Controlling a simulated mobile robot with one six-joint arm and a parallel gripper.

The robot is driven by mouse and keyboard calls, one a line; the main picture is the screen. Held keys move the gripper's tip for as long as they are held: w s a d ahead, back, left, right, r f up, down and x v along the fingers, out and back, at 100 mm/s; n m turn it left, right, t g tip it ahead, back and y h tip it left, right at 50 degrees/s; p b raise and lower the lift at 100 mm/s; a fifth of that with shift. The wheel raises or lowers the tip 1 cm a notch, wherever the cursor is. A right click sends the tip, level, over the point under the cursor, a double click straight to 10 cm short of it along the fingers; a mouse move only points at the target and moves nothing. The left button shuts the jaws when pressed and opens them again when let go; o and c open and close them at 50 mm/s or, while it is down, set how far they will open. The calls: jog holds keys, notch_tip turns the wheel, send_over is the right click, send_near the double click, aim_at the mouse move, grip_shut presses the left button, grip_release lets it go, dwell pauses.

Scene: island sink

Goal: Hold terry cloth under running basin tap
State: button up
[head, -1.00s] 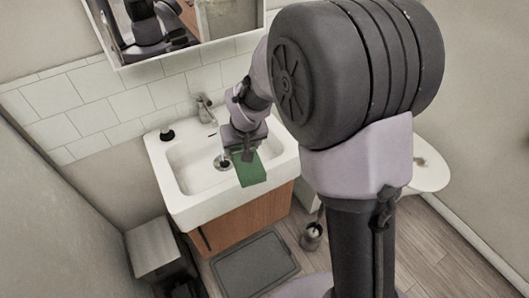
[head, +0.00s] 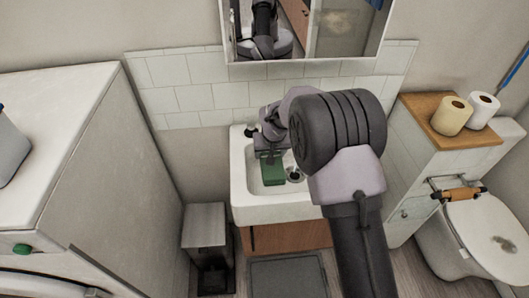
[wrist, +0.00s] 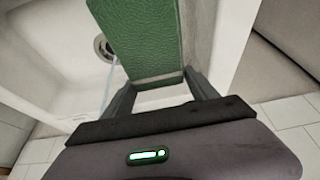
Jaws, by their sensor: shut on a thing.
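The green terry cloth (head: 273,172) hangs from my gripper (head: 268,152) over the left part of the white basin (head: 240,195), left of the drain. In the wrist view the textured cloth (wrist: 148,35) extends away from between the fingers of my gripper (wrist: 160,88), which is shut on its near end. A thin, clear streak (wrist: 109,88), which looks like running water, shows just left of the cloth; I cannot tell whether it touches. The tap is hidden behind my arm in the head view.
The drain (head: 295,174) is right of the cloth. A mirror cabinet (head: 300,50) hangs above the tiled wall. A grey bin (head: 205,226) stands left of the basin, and a white washing machine (head: 70,130) further left. A toilet (head: 485,230) is at the right.

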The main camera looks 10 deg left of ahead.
jog(key=w+d+f, duration=0.2)
jog(key=w+d, duration=0.3)
jog(key=d, duration=0.4)
jog(key=shift+w, duration=0.25)
